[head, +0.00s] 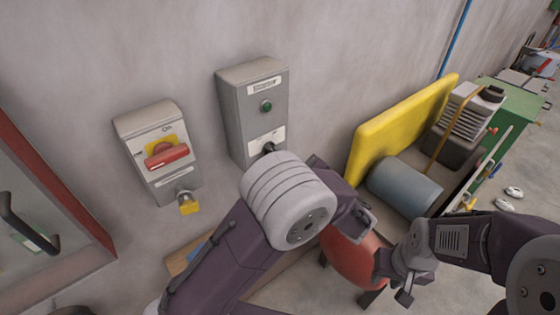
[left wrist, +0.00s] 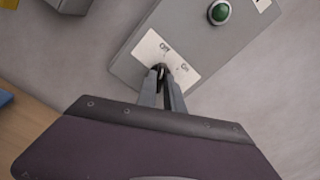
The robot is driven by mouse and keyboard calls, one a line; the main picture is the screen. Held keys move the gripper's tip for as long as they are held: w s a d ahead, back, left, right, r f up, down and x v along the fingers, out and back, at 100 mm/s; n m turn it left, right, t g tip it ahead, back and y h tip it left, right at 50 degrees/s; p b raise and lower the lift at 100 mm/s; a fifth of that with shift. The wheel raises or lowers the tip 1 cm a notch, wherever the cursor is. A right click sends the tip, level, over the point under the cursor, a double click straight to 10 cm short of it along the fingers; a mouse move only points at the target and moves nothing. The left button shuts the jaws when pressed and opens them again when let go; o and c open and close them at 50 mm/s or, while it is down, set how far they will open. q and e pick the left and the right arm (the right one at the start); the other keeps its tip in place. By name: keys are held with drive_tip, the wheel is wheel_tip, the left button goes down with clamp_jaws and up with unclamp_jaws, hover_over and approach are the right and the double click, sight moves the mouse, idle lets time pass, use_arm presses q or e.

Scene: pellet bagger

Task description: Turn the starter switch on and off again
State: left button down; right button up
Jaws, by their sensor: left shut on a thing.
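The starter box (head: 232,121) is a grey wall box with a green button (head: 266,106) above a white label plate. Its dark starter switch (head: 268,147) sits on that plate. In the left wrist view the plate (left wrist: 150,49) reads "Off" and "On", and the switch (left wrist: 159,68) shows between my fingertips. My left gripper (left wrist: 162,77) is shut on the switch; in the head view my own arm hides most of it. Which mark the switch points to cannot be told. My right gripper (head: 390,281) looks open and empty, low at the right.
Left of the starter box is another grey box with a red handle (head: 167,157) and a yellow tag (head: 188,204). A red-framed door (head: 50,180) stands at far left. A yellow panel (head: 400,122), a grey cylinder (head: 403,187) and a red tank (head: 352,257) are at the right.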

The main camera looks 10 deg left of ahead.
use_arm(q)
drive_tip(key=shift+f, duration=0.1)
idle(0.5)
drive_tip(key=c, duration=1.5)
unclamp_jaws()
drive_tip(key=shift+a, duration=0.1)
drive_tip(key=shift+o, duration=0.2)
drive_tip(key=shift+w+a, duration=0.15)
drive_tip(key=shift+w, duration=0.1)
